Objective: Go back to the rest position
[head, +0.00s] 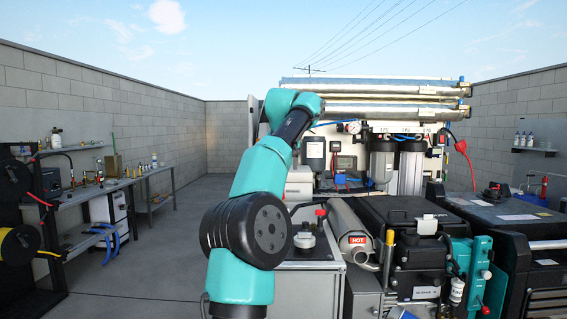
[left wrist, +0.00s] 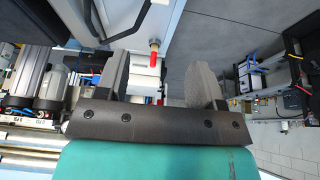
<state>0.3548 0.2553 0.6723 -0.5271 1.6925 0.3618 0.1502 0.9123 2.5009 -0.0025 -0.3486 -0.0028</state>
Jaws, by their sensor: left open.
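My left arm rises from the bottom middle of the head view, and its gripper cannot be made out there. In the left wrist view my left gripper (left wrist: 160,82) is open, its two dark fingers wide apart with nothing held between them. A white box (left wrist: 145,68) and a red-handled valve (left wrist: 156,55) show in the gap, beyond the fingers. The silvery membrane tubes (head: 395,101) lie horizontally at the top of the machine, behind my arm. My right gripper is in neither view.
Two upright filter housings (head: 411,165) stand below the tubes. A silver cylinder with a HOT label (head: 358,240) and a black engine unit (head: 405,215) stand right of my arm. A workbench (head: 85,200) is at left, with clear floor (head: 170,240) between.

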